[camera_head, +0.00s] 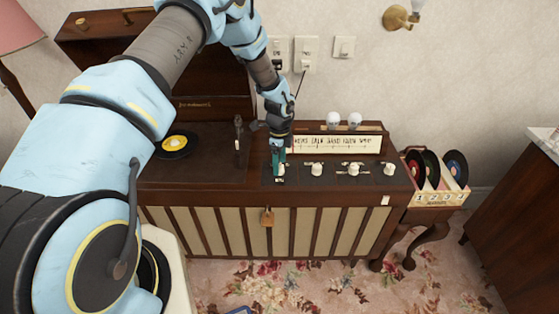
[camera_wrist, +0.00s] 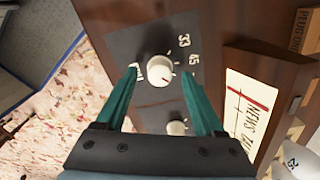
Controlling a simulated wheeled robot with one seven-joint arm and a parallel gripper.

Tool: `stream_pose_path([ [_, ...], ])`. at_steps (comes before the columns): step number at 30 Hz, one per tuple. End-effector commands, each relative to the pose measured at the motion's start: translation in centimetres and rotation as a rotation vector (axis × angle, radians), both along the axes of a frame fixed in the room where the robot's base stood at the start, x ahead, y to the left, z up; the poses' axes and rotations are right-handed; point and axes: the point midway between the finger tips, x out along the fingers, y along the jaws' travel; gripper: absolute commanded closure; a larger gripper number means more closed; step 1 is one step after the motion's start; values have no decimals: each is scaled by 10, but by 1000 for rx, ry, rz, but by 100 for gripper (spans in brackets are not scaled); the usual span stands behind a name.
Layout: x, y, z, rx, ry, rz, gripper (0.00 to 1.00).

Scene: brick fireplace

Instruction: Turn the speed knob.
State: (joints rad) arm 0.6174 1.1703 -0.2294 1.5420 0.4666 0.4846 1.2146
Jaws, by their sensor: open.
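The speed knob (camera_wrist: 161,69) is a round white knob with a dark pointer line on a dark panel, with 33 and 45 printed beside it in the wrist view. My gripper (camera_wrist: 158,74) has two teal fingers that are open, one on each side of this knob, with gaps visible between them and it. In the head view my gripper (camera_head: 278,168) points down over the left end of the cabinet's control panel and mostly hides the speed knob. Whether the fingertips reach down level with the knob is hard to tell.
More white knobs (camera_head: 316,169) sit to the right on the panel; one also shows between the fingers in the wrist view (camera_wrist: 177,127). A lit dial (camera_head: 335,144) stands behind them. A turntable with a yellow-centred record (camera_head: 175,144) is left, a record rack (camera_head: 440,198) right.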

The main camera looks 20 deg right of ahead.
Motion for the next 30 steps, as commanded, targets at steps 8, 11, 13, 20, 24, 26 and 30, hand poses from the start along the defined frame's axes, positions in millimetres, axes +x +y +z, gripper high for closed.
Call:
stream_pose_path([
  [8, 0, 0, -5, -1, -1, -1, 30],
  [11, 0, 0, -5, -1, -1, -1, 31],
  [13, 0, 0, -5, -1, -1, -1, 39],
  [20, 0, 0, -5, -1, -1, -1, 65],
  [24, 0, 0, -5, -1, -1, -1, 80],
  [26, 0, 0, -5, -1, -1, -1, 87],
  [30, 0, 0, -4, -1, -1, -1, 100],
])
